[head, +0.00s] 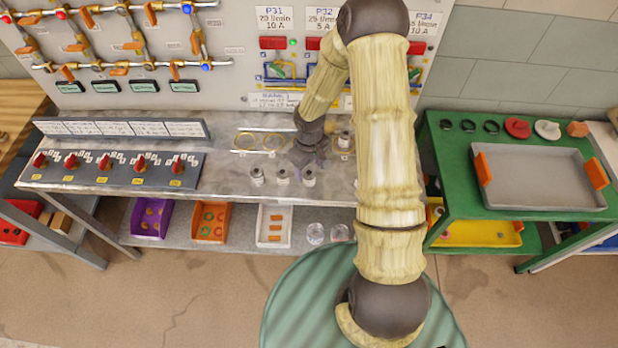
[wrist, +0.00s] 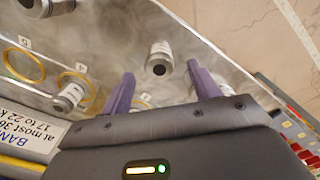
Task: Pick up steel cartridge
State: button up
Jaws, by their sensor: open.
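Several small steel cartridges stand on the grey metal bench (head: 222,160). In the head view, three are in a row at the front: a left one (head: 257,176), a middle one (head: 282,177) and a right one (head: 309,177). Another cartridge (head: 344,140) is farther back, right of my gripper (head: 311,165). In the wrist view my gripper (wrist: 162,86) is open, its purple fingers apart and empty. One cartridge (wrist: 159,58) shows beyond the gap between the fingertips. Another cartridge (wrist: 68,97) is left of the fingers, by a brass ring. My arm hides part of the bench.
Brass rings (head: 246,142) lie at the back of the bench. A panel with red knobs (head: 120,168) is at left. Below are a purple bin (head: 151,217), an orange bin (head: 211,222) and a white bin (head: 275,225). A green cart (head: 450,190) with a grey tray (head: 540,178) stands right.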

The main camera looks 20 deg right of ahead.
aim_at(309, 172)
jog(key=shift+f, duration=0.45)
jog(key=shift+w+f+p, duration=0.15)
jog(key=shift+f+p, duration=0.8)
jog(key=shift+f, duration=1.65)
jog(key=c, duration=1.2)
jog(key=shift+r, duration=0.1)
notch_tip(309, 172, up, 10)
jog(key=shift+f+b, duration=0.1)
jog(key=shift+b, duration=0.75)
